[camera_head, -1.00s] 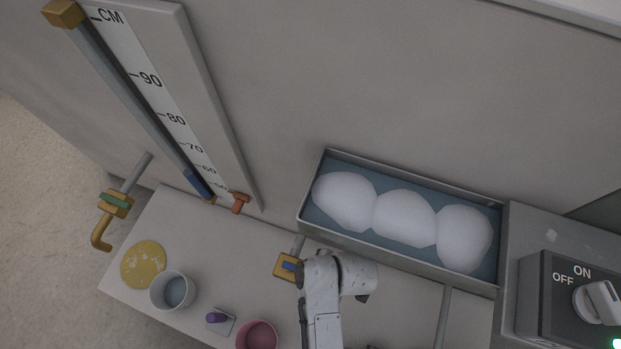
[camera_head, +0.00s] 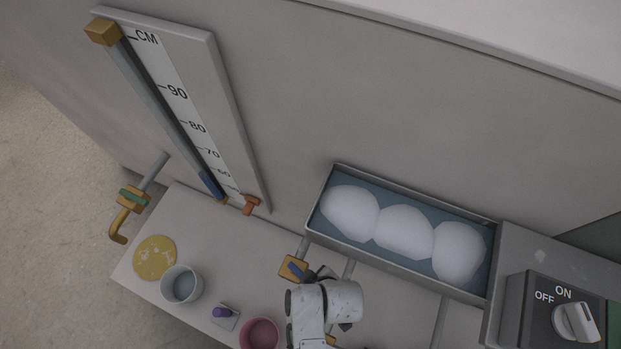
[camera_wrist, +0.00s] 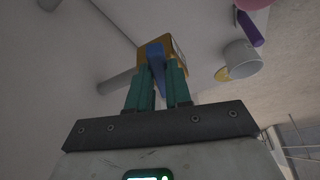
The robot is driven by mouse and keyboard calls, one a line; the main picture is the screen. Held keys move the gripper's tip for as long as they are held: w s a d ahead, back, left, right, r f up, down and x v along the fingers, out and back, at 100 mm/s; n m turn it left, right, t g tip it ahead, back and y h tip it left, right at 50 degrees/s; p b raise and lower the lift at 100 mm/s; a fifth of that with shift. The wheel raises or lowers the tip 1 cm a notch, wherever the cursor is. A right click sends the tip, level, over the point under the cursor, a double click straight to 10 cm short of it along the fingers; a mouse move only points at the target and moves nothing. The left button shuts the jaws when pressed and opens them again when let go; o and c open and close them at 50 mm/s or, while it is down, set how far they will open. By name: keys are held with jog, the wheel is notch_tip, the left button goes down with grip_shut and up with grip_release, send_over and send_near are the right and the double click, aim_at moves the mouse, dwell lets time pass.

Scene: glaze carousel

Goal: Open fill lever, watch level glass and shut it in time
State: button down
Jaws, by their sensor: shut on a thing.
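The fill lever (camera_head: 296,269) is a blue handle on a brass valve block (camera_head: 289,262), on a pipe above the bench. In the wrist view the blue lever (camera_wrist: 156,58) stands between the two green fingers of my gripper (camera_wrist: 158,72), which is shut on it; the brass block (camera_wrist: 175,50) is just beyond. In the head view my arm's end is beside the valve and hides the fingers. The level glass (camera_head: 160,110) is a slanted tube beside a CM scale (camera_head: 176,93) on the wall. Its blue column (camera_head: 211,184) fills only the low end, near the lowest visible marks.
A trough (camera_head: 400,258) with white mounds is right of the valve. A second brass tap (camera_head: 131,198) with a green handle is at left. A yellow disc (camera_head: 154,257), grey cup (camera_head: 182,284), purple-topped item (camera_head: 222,313) and pink bowl (camera_head: 259,334) are on the bench. An ON/OFF knob (camera_head: 576,322) is at right.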

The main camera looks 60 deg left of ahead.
jog(key=c, duration=1)
grip_release()
jog(key=shift+c, duration=0.2)
jog(key=s+p+v, duration=0.1)
jog(key=p+v, duration=0.1)
jog(key=v, duration=0.8)
jog(key=shift+w+d+r, duration=0.2)
jog(key=shift+w+r, duration=0.15)
jog(key=shift+w, duration=0.15)
